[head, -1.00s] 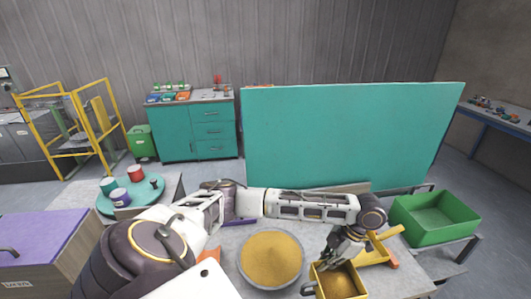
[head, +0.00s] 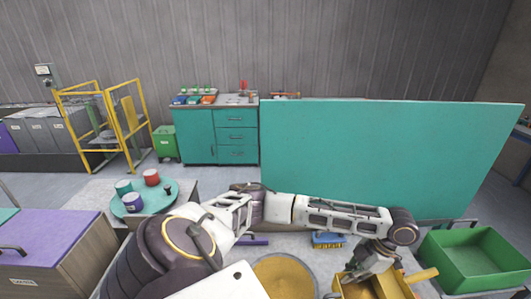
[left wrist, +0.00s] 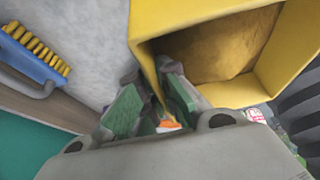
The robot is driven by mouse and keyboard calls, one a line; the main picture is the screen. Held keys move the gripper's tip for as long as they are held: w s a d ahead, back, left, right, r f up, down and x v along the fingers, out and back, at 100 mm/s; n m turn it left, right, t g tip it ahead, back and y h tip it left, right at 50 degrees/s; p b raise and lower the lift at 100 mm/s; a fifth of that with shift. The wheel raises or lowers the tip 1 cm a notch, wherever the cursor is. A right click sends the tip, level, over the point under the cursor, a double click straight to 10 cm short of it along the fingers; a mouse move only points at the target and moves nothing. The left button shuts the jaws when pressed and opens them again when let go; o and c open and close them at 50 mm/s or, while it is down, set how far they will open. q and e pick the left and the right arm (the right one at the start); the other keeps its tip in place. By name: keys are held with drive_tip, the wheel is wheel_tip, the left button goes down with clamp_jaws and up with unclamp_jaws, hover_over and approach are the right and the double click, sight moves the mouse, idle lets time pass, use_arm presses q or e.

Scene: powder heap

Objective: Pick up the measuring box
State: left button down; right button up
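The measuring box is a yellow open-topped box (head: 346,284) at the bottom right of the head view, cut off by the frame edge. In the left wrist view the yellow box (left wrist: 190,14) fills the upper right, with tan powder inside. My left gripper (head: 368,270) is at the box's far wall, pointing down. In the left wrist view its green-padded fingers (left wrist: 152,95) stand apart, one on each side of a yellow wall. I cannot tell whether the pads touch it. My right gripper is not in view.
A green bin (head: 470,258) stands to the right. A teal panel (head: 390,150) rises behind the table. A round teal tray (head: 160,189) holds cups.

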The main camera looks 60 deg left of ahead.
sight(346, 288)
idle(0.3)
use_arm(q)
drive_tip(key=shift+f, duration=0.4)
wheel_tip(346, 288, down, 5)
drive_tip(key=shift+r, duration=0.1)
drive_tip(key=shift+f, duration=0.3)
drive_tip(key=shift+f+p, duration=0.1)
drive_tip(key=shift+p, duration=0.2)
drive_tip(key=shift+f, duration=1.75)
